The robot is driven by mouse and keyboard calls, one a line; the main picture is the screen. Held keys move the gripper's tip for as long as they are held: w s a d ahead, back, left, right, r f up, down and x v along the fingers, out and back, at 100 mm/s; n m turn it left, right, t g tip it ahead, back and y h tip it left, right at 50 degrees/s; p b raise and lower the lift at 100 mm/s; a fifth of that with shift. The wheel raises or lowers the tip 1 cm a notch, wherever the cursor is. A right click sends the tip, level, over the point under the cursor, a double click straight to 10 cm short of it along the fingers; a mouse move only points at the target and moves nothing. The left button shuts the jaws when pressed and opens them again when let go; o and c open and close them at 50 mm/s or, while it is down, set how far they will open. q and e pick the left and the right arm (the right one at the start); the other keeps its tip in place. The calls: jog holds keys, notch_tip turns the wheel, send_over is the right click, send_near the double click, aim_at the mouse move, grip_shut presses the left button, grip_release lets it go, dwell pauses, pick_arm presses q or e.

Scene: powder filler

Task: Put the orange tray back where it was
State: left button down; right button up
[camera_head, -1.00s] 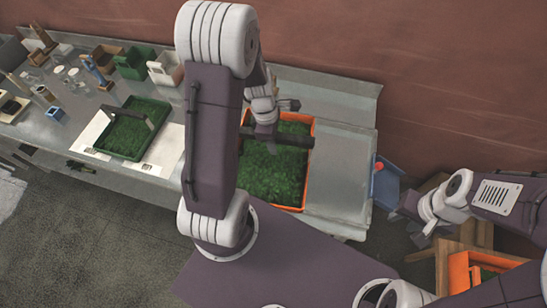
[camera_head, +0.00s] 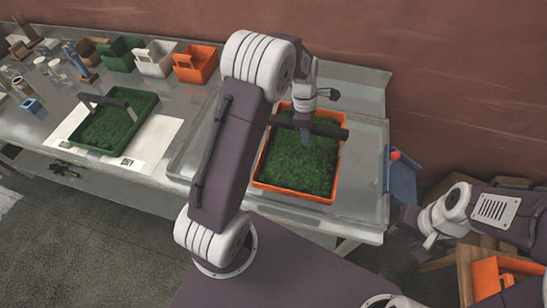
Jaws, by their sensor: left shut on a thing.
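The orange tray (camera_head: 293,194) is filled with green granular material and has a dark bar handle (camera_head: 333,131) across it. It is over the metal work surface near its right end; whether it rests there or hangs just above, I cannot tell. My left gripper (camera_head: 308,122) is shut on the handle, and my wrist hides part of the handle and the back rim. My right gripper (camera_head: 420,230) is empty and appears open, off the right end of the surface.
A green tray (camera_head: 108,149) with a handle sits on a white marked sheet (camera_head: 150,148) at left. Orange (camera_head: 195,66), white (camera_head: 153,60) and green (camera_head: 118,56) bins stand behind. A blue box (camera_head: 401,182) and a wooden stand with another orange container (camera_head: 500,276) are at right.

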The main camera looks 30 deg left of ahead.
aim_at(275, 138)
pick_arm(q)
jog(key=a+f+p, duration=0.1)
jog(key=a+f, duration=0.1)
jog(key=a, duration=0.2)
jog(key=a+f+p, duration=0.1)
jog(key=a+f, duration=0.1)
jog(key=a, duration=0.1)
jog(key=a+f+p, duration=0.1)
jog(key=a+f, duration=0.1)
jog(key=a, duration=0.2)
jog(key=shift+a+f, duration=0.35)
jog(key=shift+f, duration=0.05)
jog(key=shift+d+f+p, duration=0.1)
jog(key=shift+f+p, duration=0.25)
jog(key=shift+p, duration=0.2)
notch_tip(275, 138, down, 2)
jog(key=shift+f+p, duration=0.25)
jog(key=shift+p, duration=0.3)
jog(key=shift+f, duration=0.4)
jog(key=shift+w+f, duration=0.1)
jog(key=c, duration=1.5)
grip_release()
jog(key=shift+f, duration=0.15)
jog(key=shift+c, duration=0.2)
jog(key=o, duration=0.4)
